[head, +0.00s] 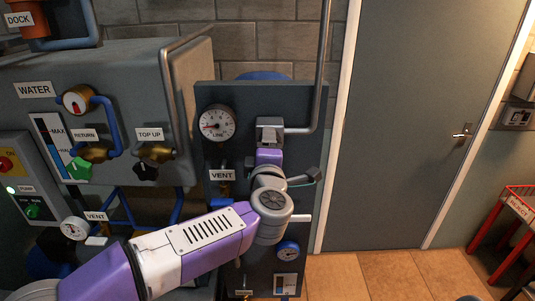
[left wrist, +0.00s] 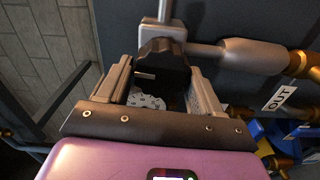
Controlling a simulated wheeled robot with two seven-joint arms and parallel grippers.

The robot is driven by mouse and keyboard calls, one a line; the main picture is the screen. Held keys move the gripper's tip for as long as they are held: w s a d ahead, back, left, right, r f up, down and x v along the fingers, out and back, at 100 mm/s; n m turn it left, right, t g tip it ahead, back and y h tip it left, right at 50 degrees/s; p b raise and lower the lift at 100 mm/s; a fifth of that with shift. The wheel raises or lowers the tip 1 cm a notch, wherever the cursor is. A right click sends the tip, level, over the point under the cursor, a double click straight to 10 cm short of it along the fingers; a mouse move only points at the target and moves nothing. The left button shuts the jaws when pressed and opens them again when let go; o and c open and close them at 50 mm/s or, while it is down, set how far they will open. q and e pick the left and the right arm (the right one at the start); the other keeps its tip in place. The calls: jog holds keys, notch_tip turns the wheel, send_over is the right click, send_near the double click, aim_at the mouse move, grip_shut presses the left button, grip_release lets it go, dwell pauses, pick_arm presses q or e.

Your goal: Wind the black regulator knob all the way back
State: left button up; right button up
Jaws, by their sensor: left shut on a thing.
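The black regulator knob (left wrist: 163,66) is in the left wrist view, ribbed, with a pale mark line on its face. It sits on a grey metal fitting with a pipe. My left gripper (left wrist: 160,76) has a finger on each side of the knob and is shut on it. In the head view my left arm reaches in from the bottom left, and the left gripper (head: 269,132) is at the upper part of the dark panel. There the hand hides the knob. My right gripper is in neither view.
The LINE gauge (head: 217,123) is left of the hand, its red needle pointing left. A VENT label (head: 222,175) is below it. Another black knob (head: 146,172) is under TOP UP. A vertical pipe (head: 325,60) rises right of the hand. A grey door (head: 415,130) stands further right.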

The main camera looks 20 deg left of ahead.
pick_arm(q)
jog(key=shift+n+b, duration=0.3)
jog(key=shift+n, duration=0.3)
jog(key=o, duration=1)
jog(key=shift+c, duration=0.2)
jog(key=v, duration=0.7)
jog(key=shift+s, duration=0.3)
jog(key=shift+d, duration=0.1)
